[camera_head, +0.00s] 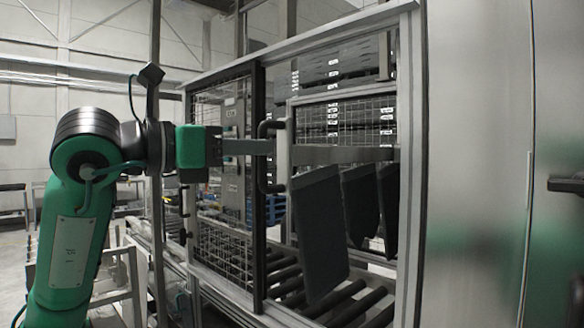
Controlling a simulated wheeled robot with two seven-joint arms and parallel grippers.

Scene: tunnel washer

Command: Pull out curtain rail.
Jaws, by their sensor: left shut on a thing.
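The curtain rail (340,155) is a flat horizontal bar inside the machine's framed opening. Dark curtain flaps (322,235) hang below it, the nearest one tilted. At its left end are a pale upright end piece (283,158) and a black C-shaped handle (264,178). My left gripper (266,147) reaches in from the left, its long fingers level and shut on the handle at mid-height. The exact finger contact is hard to see. My right gripper is not in view.
A metal frame (411,200) and a mesh panel (222,180) surround the opening. Rollers (345,305) lie below the flaps. A large smooth metal panel (478,130) fills the right side. A dark fitting (567,184) juts in at the right edge.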

